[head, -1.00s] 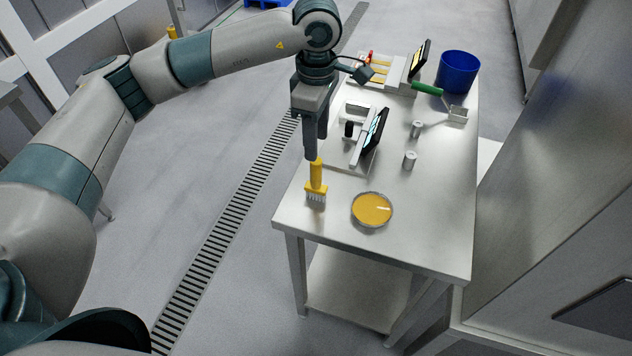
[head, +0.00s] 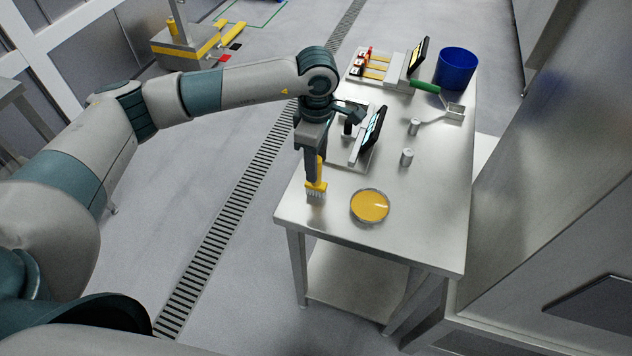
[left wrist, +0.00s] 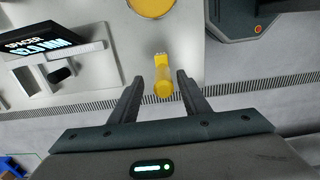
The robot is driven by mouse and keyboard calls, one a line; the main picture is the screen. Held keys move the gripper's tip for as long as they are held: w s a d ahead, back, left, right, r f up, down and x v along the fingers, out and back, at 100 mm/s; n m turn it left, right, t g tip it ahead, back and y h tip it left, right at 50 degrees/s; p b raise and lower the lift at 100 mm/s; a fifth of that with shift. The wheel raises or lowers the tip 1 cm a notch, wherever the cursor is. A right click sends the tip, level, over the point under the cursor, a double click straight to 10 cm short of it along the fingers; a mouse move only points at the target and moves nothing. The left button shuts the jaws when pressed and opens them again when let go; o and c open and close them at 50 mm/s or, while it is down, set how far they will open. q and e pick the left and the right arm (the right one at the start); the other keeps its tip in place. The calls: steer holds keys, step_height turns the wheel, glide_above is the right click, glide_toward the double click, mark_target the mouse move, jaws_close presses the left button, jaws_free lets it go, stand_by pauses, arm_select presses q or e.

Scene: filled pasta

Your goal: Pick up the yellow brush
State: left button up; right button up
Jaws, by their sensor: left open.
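The yellow brush (head: 316,188) with pale bristles is at the near left edge of the steel table (head: 420,235). Its handle points up toward my left gripper (head: 313,178), and the fingers hide part of it. In the left wrist view the brush (left wrist: 162,78) lies between the two spread fingers of my left gripper (left wrist: 160,88), with a gap on each side. The left gripper is open, its fingers beside the handle. My right gripper is in neither view.
A dish of yellow liquid (head: 370,206) stands right of the brush. Behind are a scale with a tilted display (head: 374,130), two small metal cylinders, a green-handled tool (head: 425,86) and a blue bin (head: 456,68). The table's near right is clear.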

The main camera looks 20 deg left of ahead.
mark_target(319, 187)
arm_select(q)
steer(key=shift+s+f+p, duration=0.2)
steer(key=shift+f+p, duration=0.35)
steer(key=shift+p, duration=0.1)
step_height(319, 187, down, 3)
steer(key=shift+s+r+p, duration=0.1)
steer(key=shift+p, duration=0.75)
steer(key=shift+f, duration=0.5)
jaws_close()
steer(key=shift+r, duration=0.15)
